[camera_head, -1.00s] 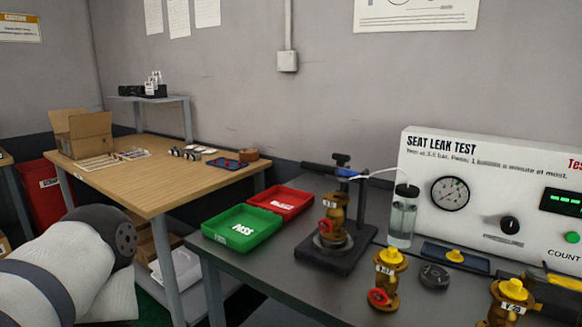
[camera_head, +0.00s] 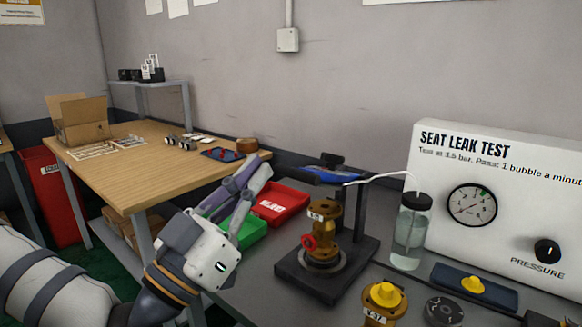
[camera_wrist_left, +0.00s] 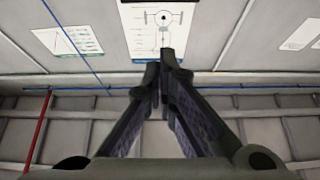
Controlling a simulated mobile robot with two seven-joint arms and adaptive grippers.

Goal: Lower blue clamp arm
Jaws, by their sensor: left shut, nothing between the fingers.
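The blue clamp arm (camera_head: 325,176) sits at the top of the black clamp stand (camera_head: 318,285). A brass valve (camera_head: 322,232) with a red handwheel stands upright on the stand's round seat, below the clamp arm. My left gripper (camera_head: 260,170) is shut and empty, raised over the green tray, to the left of the clamp and apart from it. In the left wrist view its fingers (camera_wrist_left: 165,62) meet, with only wall and ceiling beyond. My right gripper is not in view.
A green tray (camera_head: 250,235) and a red tray (camera_head: 285,205) lie left of the stand. A clear bubble jar (camera_head: 410,232) with a white tube stands close right of it. Another valve (camera_head: 383,303) is in front. The test panel (camera_head: 500,190) stands behind.

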